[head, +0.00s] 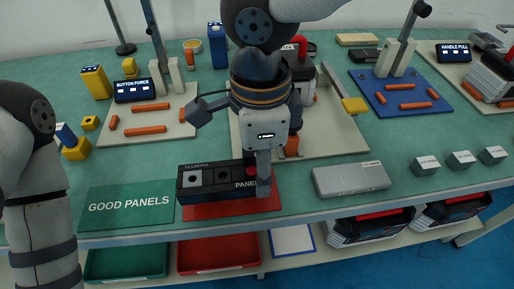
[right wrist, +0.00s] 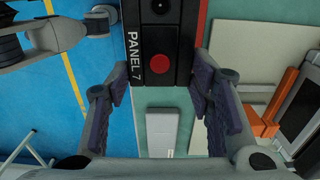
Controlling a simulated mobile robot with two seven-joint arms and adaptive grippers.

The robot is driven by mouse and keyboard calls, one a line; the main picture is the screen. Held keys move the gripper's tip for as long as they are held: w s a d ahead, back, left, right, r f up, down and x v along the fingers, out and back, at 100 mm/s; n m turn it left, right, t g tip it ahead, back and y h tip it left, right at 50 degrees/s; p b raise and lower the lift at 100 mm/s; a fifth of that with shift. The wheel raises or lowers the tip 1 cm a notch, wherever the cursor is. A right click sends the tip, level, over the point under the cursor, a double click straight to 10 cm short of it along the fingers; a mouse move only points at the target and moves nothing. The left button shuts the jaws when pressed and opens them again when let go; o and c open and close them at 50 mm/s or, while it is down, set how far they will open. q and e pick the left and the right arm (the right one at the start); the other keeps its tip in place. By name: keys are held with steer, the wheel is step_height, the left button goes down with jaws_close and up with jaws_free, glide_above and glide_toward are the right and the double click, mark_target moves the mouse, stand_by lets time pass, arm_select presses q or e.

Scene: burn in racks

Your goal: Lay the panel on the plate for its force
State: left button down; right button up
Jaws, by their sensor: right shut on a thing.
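The panel (head: 208,182) is a long black box marked "PANEL 7" with a red button. It is over a red mat (head: 232,210) at the table's front; I cannot tell if it touches the mat. My right gripper (head: 263,182) is shut on its right end, from above. In the right wrist view the panel (right wrist: 165,30) shows at the top, with the fingers (right wrist: 160,110) either side of its near end. The pale plate (head: 172,127) with orange strips and a "BUTTON FORCE" display (head: 134,90) lies behind, to the left.
A green "GOOD PANELS" mat (head: 128,208) lies left of the panel. A grey box (head: 351,179) lies to the right. Another pale plate (head: 335,140) is behind my right gripper, and a blue plate (head: 432,107) stands farther right. Green and red trays sit on the lower shelf.

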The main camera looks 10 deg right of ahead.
steer(key=f, duration=0.2)
steer(key=w+f, duration=0.1)
steer(key=f, duration=0.1)
steer(key=shift+w+d+b, duration=0.1)
steer(key=shift+d+b, duration=0.2)
steer(key=shift+d, duration=0.05)
arm_select(q)
steer(key=shift+s+f, duration=0.4)
steer(key=shift+f, duration=0.05)
arm_select(e)
steer(key=shift+f, duration=0.2)
steer(key=shift+f, duration=0.1)
steer(key=o, duration=1.3)
step_height(320, 180, up, 11)
steer(key=shift+r+p, duration=0.1)
steer(key=shift+p, duration=0.6)
arm_select(q)
steer(key=shift+w+r, duration=0.9)
arm_select(e)
steer(key=shift+r, duration=0.55)
